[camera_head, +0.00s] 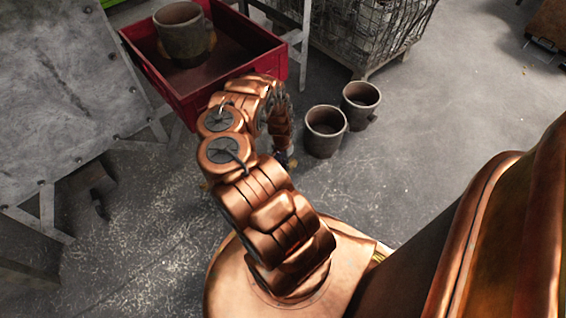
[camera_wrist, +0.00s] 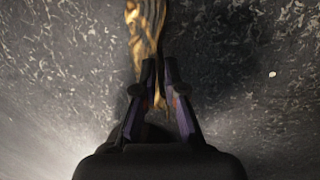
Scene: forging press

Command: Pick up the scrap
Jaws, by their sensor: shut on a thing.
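The scrap (camera_wrist: 147,28) is a thin, crumpled, yellow-brown piece in the wrist view. It runs from the top edge down between my fingertips. My gripper (camera_wrist: 158,75) is shut on its lower end, and part of the scrap shows between the fingers. The grey floor is behind it; I cannot tell whether the scrap touches the floor. In the head view my copper-coloured arm hides most of my gripper and the scrap.
A red crate (camera_head: 168,92) holding a round pot (camera_head: 182,32) stands at the back left. Two pots (camera_head: 325,132) (camera_head: 360,104) stand on the floor right of my arm. A wire cage (camera_head: 375,30) is behind. A grey metal panel (camera_head: 65,80) is at left.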

